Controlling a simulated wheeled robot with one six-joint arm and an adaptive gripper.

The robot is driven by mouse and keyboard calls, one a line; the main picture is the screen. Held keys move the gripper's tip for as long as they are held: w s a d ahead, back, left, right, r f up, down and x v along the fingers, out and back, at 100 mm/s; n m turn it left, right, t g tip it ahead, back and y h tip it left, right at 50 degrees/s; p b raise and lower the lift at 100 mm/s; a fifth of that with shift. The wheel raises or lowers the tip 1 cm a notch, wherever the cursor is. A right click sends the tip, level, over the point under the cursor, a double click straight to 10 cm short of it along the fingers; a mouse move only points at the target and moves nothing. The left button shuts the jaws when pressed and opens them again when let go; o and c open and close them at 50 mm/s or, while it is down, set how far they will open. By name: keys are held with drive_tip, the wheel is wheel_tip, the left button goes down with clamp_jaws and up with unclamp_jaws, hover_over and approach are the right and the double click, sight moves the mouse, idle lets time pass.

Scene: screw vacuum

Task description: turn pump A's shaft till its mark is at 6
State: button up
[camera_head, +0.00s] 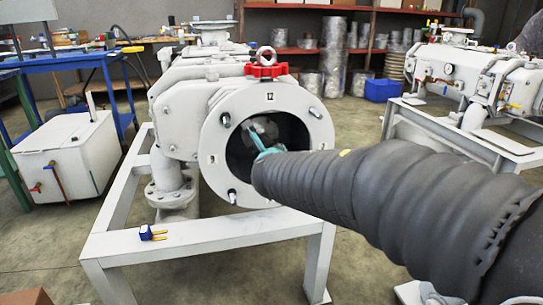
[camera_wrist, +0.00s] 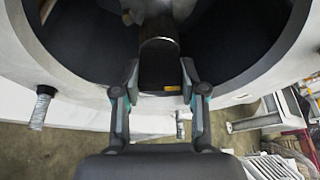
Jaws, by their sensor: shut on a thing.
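The white pump (camera_head: 180,110) stands on a white frame, its round flange (camera_head: 213,130) facing me with a 12 at the top and a 9 at the left. The flange's right and lower right are hidden behind my arm. My gripper (camera_head: 262,142) reaches into the dark round opening. In the wrist view my gripper (camera_wrist: 160,78) has its two fingers on either side of the dark shaft (camera_wrist: 159,55), shut on it. A small yellow-orange patch (camera_wrist: 172,88) shows between the fingers, perhaps the mark; I cannot tell which number it faces.
Studs (camera_head: 232,196) stick out around the flange. A red clamp (camera_head: 266,71) sits on top of it. A small blue item with yellow prongs (camera_head: 150,233) lies on the frame (camera_head: 200,243). A second pump (camera_head: 455,75) stands at the right.

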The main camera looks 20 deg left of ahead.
drive_tip(key=m+g+y+b, duration=0.1)
drive_tip(key=m, duration=0.1)
drive_tip(key=m+g+y, duration=0.1)
drive_tip(key=m, duration=0.1)
drive_tip(key=shift+f+b, duration=0.1)
drive_tip(key=shift+b, duration=0.25)
drive_tip(key=m+g+y+b, duration=0.1)
drive_tip(key=m+y, duration=0.2)
drive_tip(key=m, duration=0.1)
drive_tip(key=shift+m+b, duration=0.35)
drive_tip(key=shift+m, duration=0.05)
drive_tip(key=m+y, duration=0.2)
drive_tip(key=m, duration=0.2)
drive_tip(key=shift+g+y+b, duration=0.3)
drive_tip(key=shift+b, duration=0.05)
drive_tip(key=m+y, duration=0.2)
drive_tip(key=m, duration=0.2)
drive_tip(key=shift+m, duration=0.4)
drive_tip(key=shift+t, duration=0.4)
drive_tip(key=o, duration=1.1)
drive_tip(key=shift+o, duration=0.2)
